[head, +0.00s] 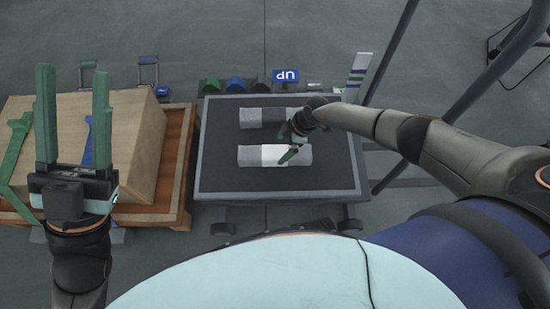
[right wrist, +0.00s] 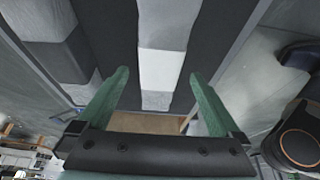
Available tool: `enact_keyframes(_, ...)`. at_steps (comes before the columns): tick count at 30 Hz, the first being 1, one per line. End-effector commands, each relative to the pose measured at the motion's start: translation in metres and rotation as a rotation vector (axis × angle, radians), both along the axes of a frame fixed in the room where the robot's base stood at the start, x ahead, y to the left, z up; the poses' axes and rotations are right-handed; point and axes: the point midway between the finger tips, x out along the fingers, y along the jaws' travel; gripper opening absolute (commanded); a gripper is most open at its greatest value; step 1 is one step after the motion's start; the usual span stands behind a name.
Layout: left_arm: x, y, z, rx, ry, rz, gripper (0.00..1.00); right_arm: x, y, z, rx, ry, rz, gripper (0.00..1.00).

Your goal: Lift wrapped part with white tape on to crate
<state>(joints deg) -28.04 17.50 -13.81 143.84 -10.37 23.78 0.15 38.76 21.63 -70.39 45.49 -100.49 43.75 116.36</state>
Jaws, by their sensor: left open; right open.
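The wrapped part with white tape (head: 249,156) is a grey roll lying crosswise on the near half of the dark-topped cart (head: 225,182). In the right wrist view the white-taped part (right wrist: 162,70) lies in line between the finger tips. A second wrapped part with dark tape (head: 250,118) lies behind it. My right gripper (head: 288,146) is open above the white-taped part; contact cannot be told. It also shows open in the right wrist view (right wrist: 160,76). The wooden crate (head: 140,135) stands left of the cart. My left gripper (head: 73,92) is open and empty over the crate.
The crate rests on a brown wooden pallet (head: 175,185), with green (head: 15,145) and blue straps on it. Coloured bins (head: 237,85) and a blue "UP" sign (head: 285,76) stand behind the cart. A striped upright board (head: 357,75) and grey poles are at its right.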

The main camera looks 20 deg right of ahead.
Motion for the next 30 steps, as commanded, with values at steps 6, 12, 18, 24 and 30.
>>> enact_keyframes(6,0.000,0.000,-0.008,-0.004,0.007,-0.007,0.50,0.001,0.004,-0.008,0.001,-0.002,0.001,1.00)
enact_keyframes(12,0.001,-0.001,-0.030,-0.008,0.017,-0.011,0.50,0.003,0.012,-0.027,0.002,-0.001,0.001,1.00)
enact_keyframes(18,0.002,-0.005,-0.055,0.020,0.021,-0.005,0.50,0.006,0.022,-0.049,0.002,-0.002,0.001,1.00)
enact_keyframes(24,0.003,-0.008,-0.060,0.031,0.029,-0.001,0.50,0.007,0.024,-0.051,0.000,-0.002,-0.001,1.00)
enact_keyframes(30,0.003,-0.008,-0.059,0.030,0.030,-0.002,0.50,0.007,0.024,-0.050,0.001,-0.002,-0.001,0.91)
